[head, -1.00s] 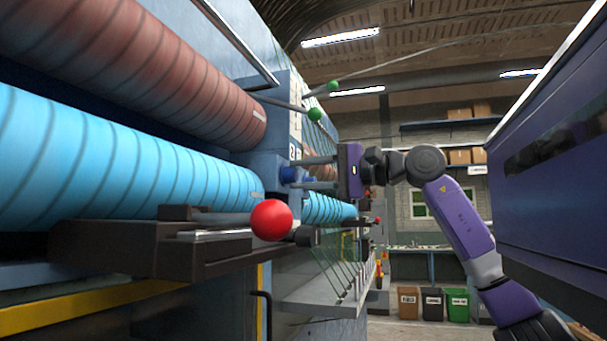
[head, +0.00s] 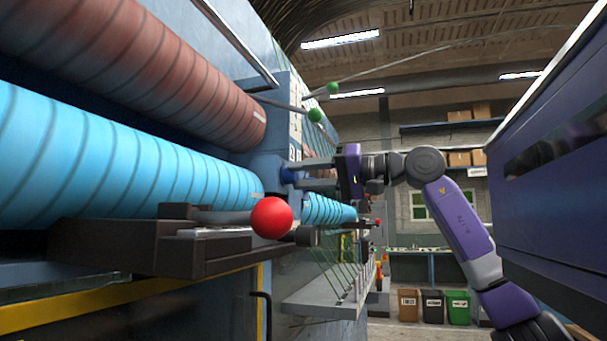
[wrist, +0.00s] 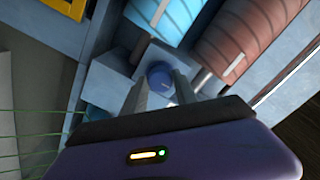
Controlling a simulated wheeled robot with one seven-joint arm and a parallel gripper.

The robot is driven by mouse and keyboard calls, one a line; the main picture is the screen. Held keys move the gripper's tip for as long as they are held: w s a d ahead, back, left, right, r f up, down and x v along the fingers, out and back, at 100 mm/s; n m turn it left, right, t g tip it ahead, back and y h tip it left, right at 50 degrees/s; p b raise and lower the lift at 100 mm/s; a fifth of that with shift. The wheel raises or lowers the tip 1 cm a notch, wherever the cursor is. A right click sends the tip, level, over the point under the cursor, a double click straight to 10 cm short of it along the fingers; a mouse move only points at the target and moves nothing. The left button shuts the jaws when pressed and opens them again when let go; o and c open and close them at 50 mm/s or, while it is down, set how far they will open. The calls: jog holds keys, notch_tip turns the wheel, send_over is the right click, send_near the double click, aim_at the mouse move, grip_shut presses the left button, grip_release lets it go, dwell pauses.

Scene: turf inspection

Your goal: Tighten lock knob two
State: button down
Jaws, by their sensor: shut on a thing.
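The lock knob is a small blue knob (head: 289,173) on the blue-grey block at the end of the rollers. It also shows in the wrist view (wrist: 160,80) between my fingers. My gripper (head: 297,174) reaches in from the right with its two grey fingers pointing at the block. In the wrist view my gripper (wrist: 158,88) is shut on the knob, one finger on each side. The fingers partly hide the knob in the head view. I cannot read which number belongs to this knob.
A light blue roller (head: 120,165) and a reddish-brown roller (head: 130,60) lie left of the knob. A red ball handle (head: 271,218) sticks out in front, below it. Green balls (head: 315,115) on rods stand above. A purple cabinet (head: 550,190) borders the right.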

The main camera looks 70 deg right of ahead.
jog(key=shift+s+r, duration=0.1)
jog(key=shift+r, duration=0.15)
jog(key=c, duration=1)
grip_release()
jog(key=shift+o, duration=0.2)
jog(key=shift+f, duration=0.15)
jog(key=s+b, duration=0.1)
jog(key=s, duration=0.6)
jog(key=shift+s+d, duration=0.35)
